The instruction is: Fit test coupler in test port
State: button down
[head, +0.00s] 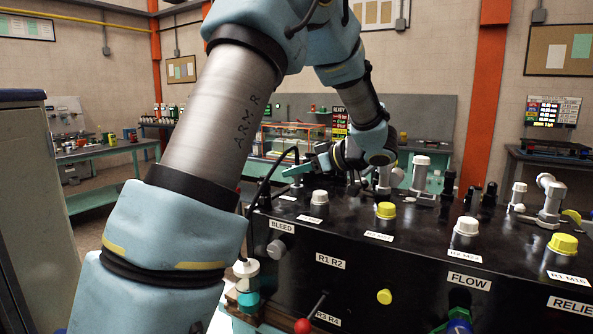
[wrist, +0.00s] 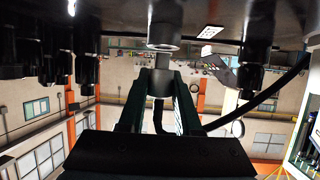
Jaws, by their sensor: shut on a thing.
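In the wrist view my gripper (wrist: 160,76) is shut on a small grey cylindrical part, which I take to be the test coupler (wrist: 159,86). A dark hose-like piece hangs below it between the fingers. Directly in line above the coupler in that view is a silver round fitting (wrist: 163,32) on the dark block, apparently the test port. A narrower grey piece shows between the two; I cannot tell whether they touch or are engaged. In the head view my wrist and gripper are over the far left part of the block; the coupler and its port are not clearly visible there.
The black manifold block (head: 350,262) carries capped ports, including a yellow cap (head: 386,210) and a white cap (head: 320,198). A black hose (head: 272,176) arcs at its left end. A red-knobbed lever (head: 303,326) sticks out in front. Dark fittings (wrist: 85,70) flank the gripper.

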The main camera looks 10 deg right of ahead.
jog(key=shift+f+b, duration=0.35)
jog(key=shift+f, duration=0.65)
jog(key=c, duration=0.5)
grip_release()
jog(key=shift+d, duration=0.1)
jog(key=b+v, duration=0.3)
jog(key=v, duration=0.6)
jog(key=shift+s+d+b, duration=0.2)
jog(key=shift+b, duration=0.1)
jog(key=shift+s+d+r, duration=0.35)
jog(key=shift+s, duration=0.05)
